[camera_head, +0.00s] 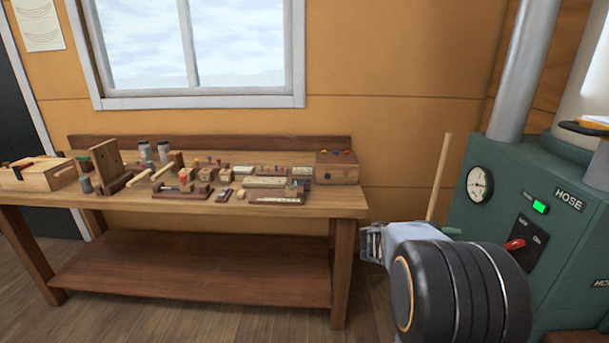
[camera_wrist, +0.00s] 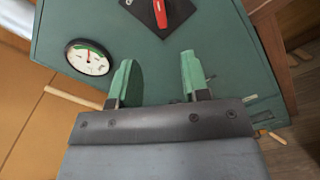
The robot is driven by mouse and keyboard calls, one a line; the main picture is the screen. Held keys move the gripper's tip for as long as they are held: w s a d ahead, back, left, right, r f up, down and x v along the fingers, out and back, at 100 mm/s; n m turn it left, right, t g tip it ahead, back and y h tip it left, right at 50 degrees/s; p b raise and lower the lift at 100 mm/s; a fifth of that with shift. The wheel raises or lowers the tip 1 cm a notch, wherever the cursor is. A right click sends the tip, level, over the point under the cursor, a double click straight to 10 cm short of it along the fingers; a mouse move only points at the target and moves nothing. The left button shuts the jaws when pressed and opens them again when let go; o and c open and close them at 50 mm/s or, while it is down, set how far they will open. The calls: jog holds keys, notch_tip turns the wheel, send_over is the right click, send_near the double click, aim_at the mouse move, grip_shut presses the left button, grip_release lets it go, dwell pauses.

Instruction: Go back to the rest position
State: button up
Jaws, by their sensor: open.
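My gripper (camera_wrist: 155,80) shows in the wrist view with its two green fingertips apart and nothing between them. Beyond the fingertips is the green machine (camera_wrist: 220,65), with a red switch handle (camera_wrist: 176,10) at the top and a round white gauge (camera_wrist: 90,60) to the left. In the head view my arm is at the lower right, in front of the green machine (camera_head: 480,220). The fingertips are hard to make out there. The machine carries the gauge (camera_head: 479,185), a lit green lamp (camera_head: 540,207), a red switch handle (camera_head: 515,244) and a HOSE label.
A wooden workbench (camera_head: 190,285) with several tools and blocks on its top stands at the left. A pale wooden handle (camera_head: 440,175) leans between the bench and the machine. A grey pipe (camera_head: 522,70) rises from the machine. Floor (camera_head: 180,325) is clear before the bench.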

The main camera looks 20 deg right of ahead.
jog(key=s+a+f+m+t+y+p, duration=0.3)
jog(key=s+a+f+m+y, duration=0.15)
jog(key=a+f+y, duration=0.65)
jog(key=a+r+m+t+y+p, duration=0.1)
jog(key=a+r+t+y+p, duration=0.2)
jog(key=a, duration=0.6)
jog(key=a+r+m+t+y+p, duration=0.1)
jog(key=a+r+t+y+p, duration=0.2)
jog(key=a+r, duration=0.5)
jog(key=shift+s+a+m, duration=0.15)
jog(key=shift+a+m, duration=0.2)
jog(key=shift+a, duration=0.7)
